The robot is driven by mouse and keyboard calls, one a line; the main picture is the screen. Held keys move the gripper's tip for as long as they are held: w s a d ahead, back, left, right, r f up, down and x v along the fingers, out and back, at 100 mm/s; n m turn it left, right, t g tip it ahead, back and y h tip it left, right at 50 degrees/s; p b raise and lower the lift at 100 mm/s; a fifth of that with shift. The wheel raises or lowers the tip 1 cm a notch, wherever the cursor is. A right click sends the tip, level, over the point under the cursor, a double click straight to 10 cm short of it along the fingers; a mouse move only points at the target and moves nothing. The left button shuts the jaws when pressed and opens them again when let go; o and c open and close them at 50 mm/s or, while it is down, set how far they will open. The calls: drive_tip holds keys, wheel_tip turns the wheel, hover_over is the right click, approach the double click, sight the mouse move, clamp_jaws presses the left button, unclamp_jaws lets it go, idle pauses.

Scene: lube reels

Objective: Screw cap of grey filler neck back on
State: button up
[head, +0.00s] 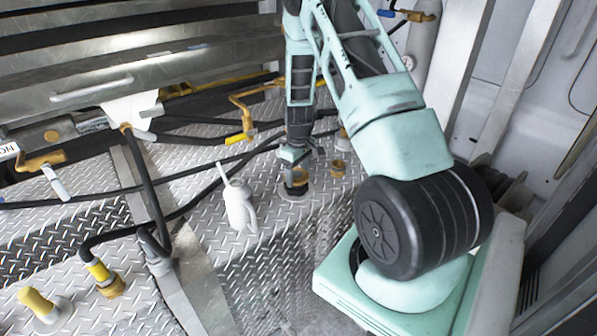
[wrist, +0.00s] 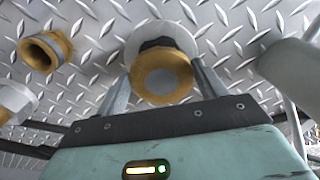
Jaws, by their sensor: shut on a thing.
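My gripper (head: 296,165) points down at the diamond-plate deck. In the wrist view its two fingers (wrist: 161,72) are shut on a brass-coloured round cap (wrist: 163,82), one on each side. Behind the cap are a short dark neck (wrist: 156,44) and a pale grey round flange (wrist: 178,36) on the deck. In the head view the cap (head: 298,181) is under the gripper, over the flange (head: 291,193). The cap overlaps the neck; I cannot tell whether it is seated or still a little above it. The neck is mostly hidden behind the cap.
A brass fitting (head: 338,168) stands just right of the gripper, with another behind it. A white oil jug (head: 238,205) stands to the left. Black hoses (head: 205,173) and a yellow-handled valve (head: 238,138) lie beyond. The deck in front (head: 265,265) is clear.

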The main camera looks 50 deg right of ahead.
drive_tip(key=m, duration=0.3)
drive_tip(key=m, duration=0.2)
drive_tip(key=m+p, duration=0.1)
drive_tip(key=shift+w+a+r+m, duration=0.1)
drive_tip(key=shift+a+m, duration=0.1)
drive_tip(key=shift+m, duration=1)
drive_tip(key=shift+w+a+m+p, duration=0.1)
drive_tip(key=shift+m+p, duration=0.25)
drive_tip(key=shift+m, duration=0.65)
drive_tip(key=m, duration=0.3)
